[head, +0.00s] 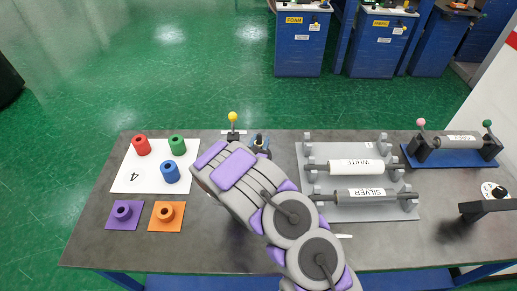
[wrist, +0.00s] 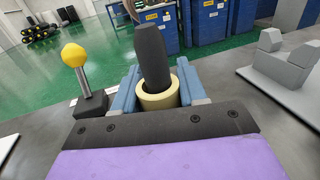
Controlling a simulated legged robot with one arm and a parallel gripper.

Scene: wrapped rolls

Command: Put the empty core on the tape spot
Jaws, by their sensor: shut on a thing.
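My gripper (wrist: 158,92) has its blue fingers shut on a cream ring-shaped core (wrist: 157,101). The core is around the lower part of a dark upright post (wrist: 151,55); whether they touch is hidden. In the head view my gripper (head: 261,148) is at the table's back edge, right of a yellow-knobbed lever (head: 233,120), and the core cannot be made out there. A pale strip (head: 343,236) shows on the table beside my arm; I cannot tell if it is tape marking the spot.
On the left are a white sheet (head: 122,180) with red, green and blue rolls, and purple (head: 112,224) and orange (head: 156,224) squares with spools. On the right, a grey rack (head: 312,151) bears the WHITE and SILVER rolls. A blue-based stand (head: 455,161) is farther right.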

